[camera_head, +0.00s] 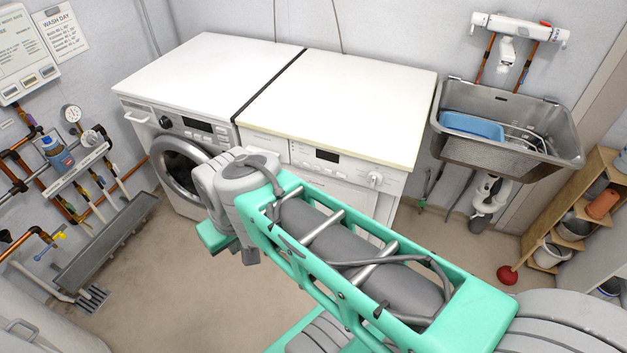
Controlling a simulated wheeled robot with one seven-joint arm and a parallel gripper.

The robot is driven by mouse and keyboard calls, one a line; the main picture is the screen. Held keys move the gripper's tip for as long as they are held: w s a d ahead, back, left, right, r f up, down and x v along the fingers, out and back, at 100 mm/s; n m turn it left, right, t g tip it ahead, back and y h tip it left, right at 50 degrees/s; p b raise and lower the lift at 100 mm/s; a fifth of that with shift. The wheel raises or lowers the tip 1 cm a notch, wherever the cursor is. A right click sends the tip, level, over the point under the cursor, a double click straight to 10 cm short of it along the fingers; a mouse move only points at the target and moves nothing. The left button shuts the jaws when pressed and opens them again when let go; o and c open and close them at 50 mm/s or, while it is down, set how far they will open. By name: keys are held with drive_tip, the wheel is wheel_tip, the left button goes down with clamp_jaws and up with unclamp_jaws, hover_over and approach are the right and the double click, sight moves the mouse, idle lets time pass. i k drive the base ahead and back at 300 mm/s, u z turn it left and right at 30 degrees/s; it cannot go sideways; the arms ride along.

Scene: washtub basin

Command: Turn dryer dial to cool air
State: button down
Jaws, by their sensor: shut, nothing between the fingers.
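The dryer appears to be the right-hand white machine (335,100), beside a similar machine with a round door. Its front panel has a dark display (327,156) and a pale round dial (375,179) near the right end. The dial's pointer and markings are too small to read. My green and grey arm crosses the foreground and covers much of the dryer's lower front. The dial itself is uncovered. My gripper does not show, so its place relative to the dial cannot be seen.
The left machine (200,75) has a round door (180,160) and a knob (165,122). A metal basin (470,153) with a blue tub (472,126) hangs at right, near a wooden shelf (570,225). Pipes line the left wall. Both machine tops are clear.

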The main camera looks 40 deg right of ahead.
sight(374, 178)
drive_tip(key=u, duration=0.3)
drive_tip(key=k, duration=0.1)
drive_tip(key=u, duration=1.1)
drive_tip(key=i, duration=0.55)
drive_tip(key=z, duration=1.95)
